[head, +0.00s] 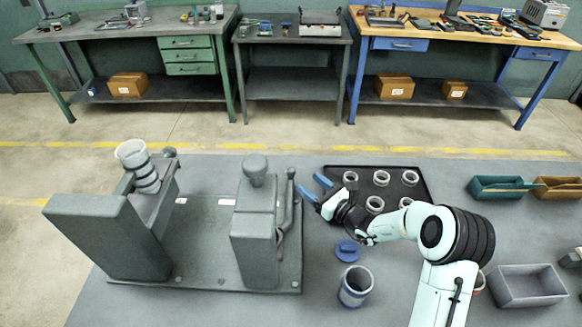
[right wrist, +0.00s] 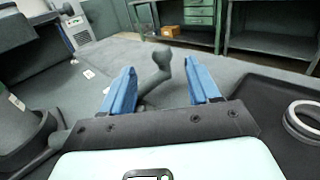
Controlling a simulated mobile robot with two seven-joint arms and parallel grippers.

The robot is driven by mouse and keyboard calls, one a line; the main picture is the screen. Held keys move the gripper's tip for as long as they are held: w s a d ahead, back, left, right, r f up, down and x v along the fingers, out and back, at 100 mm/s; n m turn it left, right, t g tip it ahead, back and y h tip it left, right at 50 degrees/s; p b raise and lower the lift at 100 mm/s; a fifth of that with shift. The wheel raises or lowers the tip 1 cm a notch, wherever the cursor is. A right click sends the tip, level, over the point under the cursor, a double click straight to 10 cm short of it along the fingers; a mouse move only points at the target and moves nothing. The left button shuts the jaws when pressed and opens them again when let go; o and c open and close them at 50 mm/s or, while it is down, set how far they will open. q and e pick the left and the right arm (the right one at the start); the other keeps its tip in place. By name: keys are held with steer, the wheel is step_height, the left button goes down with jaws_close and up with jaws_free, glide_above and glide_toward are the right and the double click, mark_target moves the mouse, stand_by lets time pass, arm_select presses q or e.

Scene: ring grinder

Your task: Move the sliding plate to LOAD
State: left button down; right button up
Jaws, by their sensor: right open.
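The ring grinder (head: 205,270) stands on the table at the left of the head view. A grey lever (head: 288,205) with a rounded end rises beside its right-hand block (head: 253,225). My right gripper (head: 314,187) is open and points at the lever, just right of it and apart from it. In the right wrist view the lever (right wrist: 162,62) appears between the two blue fingers, beyond their tips. Two small white labels (head: 227,202) lie on the grinder's base. I cannot tell which part is the sliding plate or read LOAD. My left gripper is not in view.
A black tray (head: 418,178) with several metal rings lies behind my right arm and shows in the wrist view. A blue lidlike disc (head: 347,250) and a grey cup (head: 356,286) stand right of the grinder. Bins (head: 528,285) are at the right. Workbenches line the back.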

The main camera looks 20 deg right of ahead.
mark_target(294, 172)
steer(key=p+x, duration=0.1)
steer(key=x, duration=0.8)
steer(key=shift+w+a+p, duration=0.1)
steer(key=shift+w+p, duration=0.2)
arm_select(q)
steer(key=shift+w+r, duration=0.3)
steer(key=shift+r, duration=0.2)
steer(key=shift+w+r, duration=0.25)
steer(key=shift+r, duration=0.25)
arm_select(e)
jaws_close()
